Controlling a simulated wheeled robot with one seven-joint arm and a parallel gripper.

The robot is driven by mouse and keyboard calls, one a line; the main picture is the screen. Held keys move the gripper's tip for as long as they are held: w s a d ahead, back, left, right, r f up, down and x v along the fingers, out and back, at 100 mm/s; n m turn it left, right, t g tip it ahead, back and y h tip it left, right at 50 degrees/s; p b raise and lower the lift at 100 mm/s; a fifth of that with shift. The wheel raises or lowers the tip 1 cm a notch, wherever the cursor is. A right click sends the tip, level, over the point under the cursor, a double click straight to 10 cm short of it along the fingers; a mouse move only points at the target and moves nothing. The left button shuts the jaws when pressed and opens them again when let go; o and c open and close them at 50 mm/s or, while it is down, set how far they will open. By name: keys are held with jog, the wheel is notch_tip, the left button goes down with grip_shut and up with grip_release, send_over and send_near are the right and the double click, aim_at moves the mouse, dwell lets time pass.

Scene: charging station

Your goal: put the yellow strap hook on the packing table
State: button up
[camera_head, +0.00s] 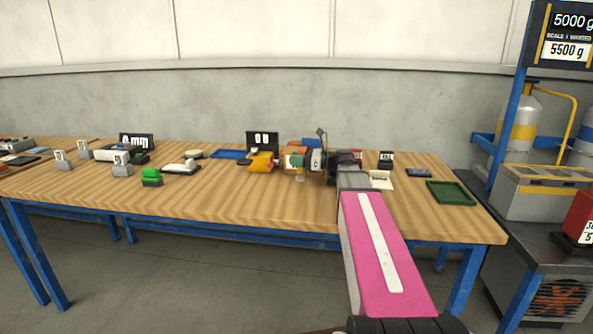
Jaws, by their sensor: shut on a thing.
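My pink arm reaches up from the bottom right over the wooden table (230,200). At its far end my gripper (314,168) is small, dark and seen from behind, over the table's middle right. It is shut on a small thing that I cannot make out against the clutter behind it. A yellow object (262,162) lies farther left, in front of a black display, apart from the gripper. I cannot tell whether it is the strap hook. Orange, green and blue items (296,156) show just left of the gripper, partly overlapping it.
A green tray (451,193) lies at the table's right end, with a white tray (381,181) nearer my arm. A blue tray (230,154) lies at the back. A green object (151,174) and several label stands are on the left. The table's front strip is clear. A scale display (567,35) stands right.

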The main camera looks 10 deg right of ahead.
aim_at(298, 168)
jog(key=shift+w+d+f, duration=0.15)
jog(key=shift+d+f, duration=0.15)
jog(key=shift+f, duration=1.9)
jog(key=shift+f, duration=0.15)
jog(key=o, duration=0.9)
jog(key=shift+o, duration=0.2)
jog(key=shift+d+r, duration=0.15)
jog(key=shift+r, duration=0.05)
jog(key=v, duration=1.1)
jog(key=shift+d, duration=0.3)
